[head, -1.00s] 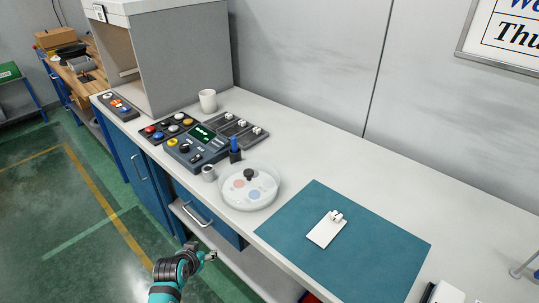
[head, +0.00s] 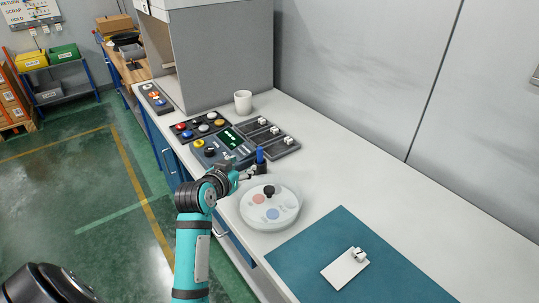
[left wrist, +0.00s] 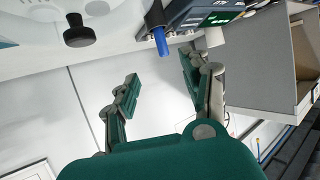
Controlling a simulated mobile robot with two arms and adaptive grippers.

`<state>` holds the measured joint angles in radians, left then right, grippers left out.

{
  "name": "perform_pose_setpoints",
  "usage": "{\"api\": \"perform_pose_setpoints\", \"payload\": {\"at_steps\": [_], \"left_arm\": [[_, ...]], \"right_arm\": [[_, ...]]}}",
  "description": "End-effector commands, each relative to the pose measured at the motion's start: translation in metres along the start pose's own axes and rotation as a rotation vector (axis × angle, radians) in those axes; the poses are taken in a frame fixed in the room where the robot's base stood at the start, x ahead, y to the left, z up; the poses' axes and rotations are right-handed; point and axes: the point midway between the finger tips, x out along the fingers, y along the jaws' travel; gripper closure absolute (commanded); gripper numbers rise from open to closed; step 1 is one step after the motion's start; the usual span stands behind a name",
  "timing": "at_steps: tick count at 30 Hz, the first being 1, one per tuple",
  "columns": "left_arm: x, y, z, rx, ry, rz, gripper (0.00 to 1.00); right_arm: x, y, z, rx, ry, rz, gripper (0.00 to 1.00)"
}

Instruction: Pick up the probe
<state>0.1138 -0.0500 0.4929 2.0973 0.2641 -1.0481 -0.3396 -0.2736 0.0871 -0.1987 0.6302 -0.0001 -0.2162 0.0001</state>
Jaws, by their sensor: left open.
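The probe (head: 260,154) is a blue pen-like piece standing upright in a small dark holder (head: 259,168) beside the grey control box. In the left wrist view the probe (left wrist: 161,42) shows beyond the fingers, roughly between them in the picture. My left gripper (head: 252,174) is just left of the holder in the head view, close to it. Its fingers (left wrist: 161,80) are apart with nothing between them. Whether a finger touches the holder cannot be told. My right gripper is not in view.
The control box (head: 225,148) with a green display stands behind the gripper. A round clear-lidded dish (head: 283,217) with a black knob is close on the right. A teal mat (head: 312,254) bears a white block (head: 344,270). A white cup (head: 243,103) stands farther back.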

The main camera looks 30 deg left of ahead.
Motion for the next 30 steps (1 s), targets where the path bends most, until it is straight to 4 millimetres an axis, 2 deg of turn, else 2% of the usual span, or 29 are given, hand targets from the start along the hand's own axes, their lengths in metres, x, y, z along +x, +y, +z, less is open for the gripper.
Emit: {"api": "perform_pose_setpoints", "payload": {"at_steps": [2, 4, 9, 13, 18, 24, 30], "left_arm": [[0.010, 0.000, -0.001, -0.002, -0.002, 0.001, 0.52], [0.023, 0.001, -0.001, -0.003, -0.004, 0.002, 0.52], [0.058, 0.000, -0.002, -0.002, -0.002, 0.001, 0.52], [0.082, 0.000, -0.002, -0.002, -0.003, 0.002, 0.52], [0.107, 0.000, -0.001, -0.002, -0.002, 0.001, 0.52], [0.118, 0.000, 0.000, 0.000, -0.001, 0.000, 0.52], [0.135, -0.002, -0.003, -0.001, -0.003, 0.001, 0.52]], "right_arm": [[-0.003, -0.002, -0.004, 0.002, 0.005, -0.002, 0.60], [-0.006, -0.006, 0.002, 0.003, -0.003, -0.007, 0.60], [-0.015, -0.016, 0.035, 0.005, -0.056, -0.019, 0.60], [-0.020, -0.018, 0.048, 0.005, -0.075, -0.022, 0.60], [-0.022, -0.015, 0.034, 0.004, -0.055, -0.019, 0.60], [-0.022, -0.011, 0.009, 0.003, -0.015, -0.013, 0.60], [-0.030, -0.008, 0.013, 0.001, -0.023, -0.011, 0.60]]}}
